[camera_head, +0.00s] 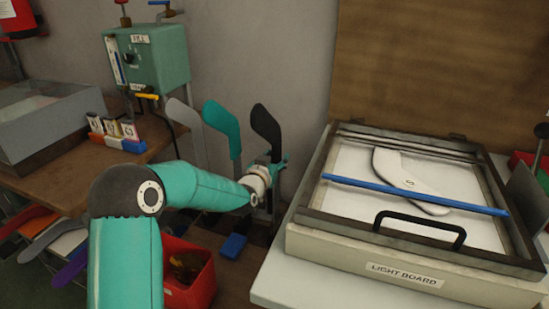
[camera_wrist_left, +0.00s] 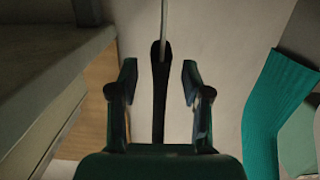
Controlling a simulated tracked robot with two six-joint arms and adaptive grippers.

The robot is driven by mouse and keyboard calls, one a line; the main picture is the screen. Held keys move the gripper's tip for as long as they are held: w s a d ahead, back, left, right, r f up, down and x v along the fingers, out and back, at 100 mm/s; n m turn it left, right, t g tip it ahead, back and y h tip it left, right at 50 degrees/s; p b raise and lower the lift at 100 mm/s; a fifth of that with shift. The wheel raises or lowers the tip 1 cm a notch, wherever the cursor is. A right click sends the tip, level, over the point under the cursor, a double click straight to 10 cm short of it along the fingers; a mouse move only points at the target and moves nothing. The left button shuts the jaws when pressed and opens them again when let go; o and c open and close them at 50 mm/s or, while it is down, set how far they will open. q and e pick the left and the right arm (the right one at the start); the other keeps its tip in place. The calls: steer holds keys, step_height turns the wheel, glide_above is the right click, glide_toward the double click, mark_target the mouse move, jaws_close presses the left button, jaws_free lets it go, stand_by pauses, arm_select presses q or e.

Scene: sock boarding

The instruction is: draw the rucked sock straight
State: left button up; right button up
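A black sock (camera_head: 265,125) is on an upright foot-shaped board, the rightmost of three in a row. A teal sock (camera_head: 222,120) is on the middle one. My left gripper (camera_head: 275,168) is low at the black sock's board and partly hidden by its own wrist. In the left wrist view the gripper (camera_wrist_left: 158,78) is open, one finger on each side of the black sock (camera_wrist_left: 158,105), seen edge-on with gaps both sides. A thin pale edge continues beyond it. The teal sock (camera_wrist_left: 278,95) stands to the right there. Rucks cannot be made out. My right gripper is not in view.
A pale bare board (camera_head: 184,122) stands left of the teal sock. The light board (camera_head: 400,265) on the right holds a pale foot shape (camera_head: 395,165) under a blue bar (camera_head: 400,191). A red bin (camera_head: 195,290) and a green steamer box (camera_head: 155,60) are nearby.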

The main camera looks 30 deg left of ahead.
arm_select(q)
steer(key=shift+r, duration=0.2)
stand_by(0.3)
steer(key=shift+s+d+f+b, duration=0.1)
steer(key=shift+s+b, duration=0.35)
steer(key=shift+s, duration=0.15)
steer(key=f+b+v, duration=0.1)
steer(key=b+v, duration=0.2)
steer(key=v, duration=0.4)
steer(key=shift+s+d+r, duration=0.15)
steer(key=shift+s+r, duration=0.05)
steer(key=shift+s, duration=0.2)
